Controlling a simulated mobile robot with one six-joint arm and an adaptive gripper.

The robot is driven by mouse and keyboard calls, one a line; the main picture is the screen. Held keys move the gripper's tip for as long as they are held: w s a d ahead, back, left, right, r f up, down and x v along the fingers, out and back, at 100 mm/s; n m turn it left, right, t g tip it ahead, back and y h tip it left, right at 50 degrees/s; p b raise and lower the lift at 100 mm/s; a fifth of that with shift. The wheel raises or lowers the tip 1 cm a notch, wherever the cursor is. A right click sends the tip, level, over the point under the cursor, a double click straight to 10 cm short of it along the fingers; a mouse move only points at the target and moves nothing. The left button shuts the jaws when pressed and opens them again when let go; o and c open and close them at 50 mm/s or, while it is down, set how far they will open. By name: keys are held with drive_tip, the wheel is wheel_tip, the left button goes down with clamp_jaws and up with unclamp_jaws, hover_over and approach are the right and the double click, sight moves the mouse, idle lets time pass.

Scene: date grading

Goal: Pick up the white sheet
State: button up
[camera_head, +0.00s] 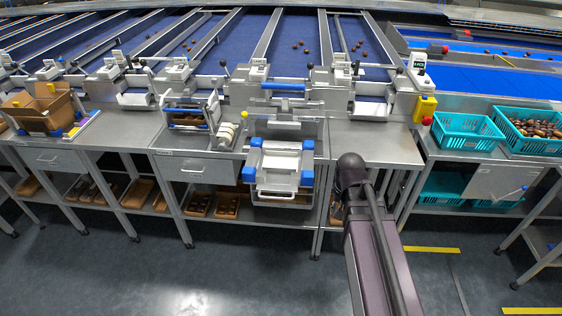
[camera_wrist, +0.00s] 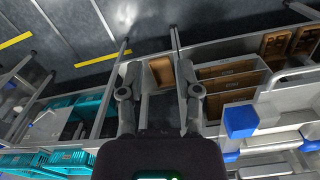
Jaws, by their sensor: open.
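A white sheet (camera_head: 281,163) appears to lie flat in a metal holder (camera_head: 276,189) with blue corner blocks, at the front edge of the bench in the head view. Part of what looks like this holder, with a blue block (camera_wrist: 241,121), shows at the right of the wrist view; I cannot make out the sheet for certain there. My gripper (camera_wrist: 157,82) is open and empty in the wrist view, pointing down past the bench side toward the lower shelf and floor, apart from the holder. The head view shows my arm to the right of the holder, but not clearly my gripper.
Brown boxes (camera_wrist: 226,89) sit on the shelf under the bench. A white roller (camera_head: 226,134) stands left of the holder. Teal crates (camera_head: 466,131) stand on the right table, one holding dates (camera_head: 540,128). The bench top (camera_head: 372,139) right of the holder is mostly clear.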

drive_tip(key=w+a+r+m+p, duration=0.6)
drive_tip(key=w+a, duration=0.3)
drive_tip(key=w, duration=0.3)
wheel_tip(320, 180, up, 5)
drive_tip(key=m+p, duration=0.4)
drive_tip(key=m, duration=0.6)
hover_over(280, 162)
drive_tip(key=s, duration=0.6)
drive_tip(key=shift+f, duration=0.1)
drive_tip(key=shift+f, duration=0.15)
wheel_tip(280, 162, down, 8)
drive_tip(key=b, duration=0.8)
drive_tip(key=shift+f+b, duration=0.15)
drive_tip(key=shift+b, duration=0.15)
drive_tip(key=shift+f, duration=0.15)
drive_tip(key=shift+f+b, duration=2.45)
drive_tip(key=shift+b, duration=0.15)
clamp_jaws()
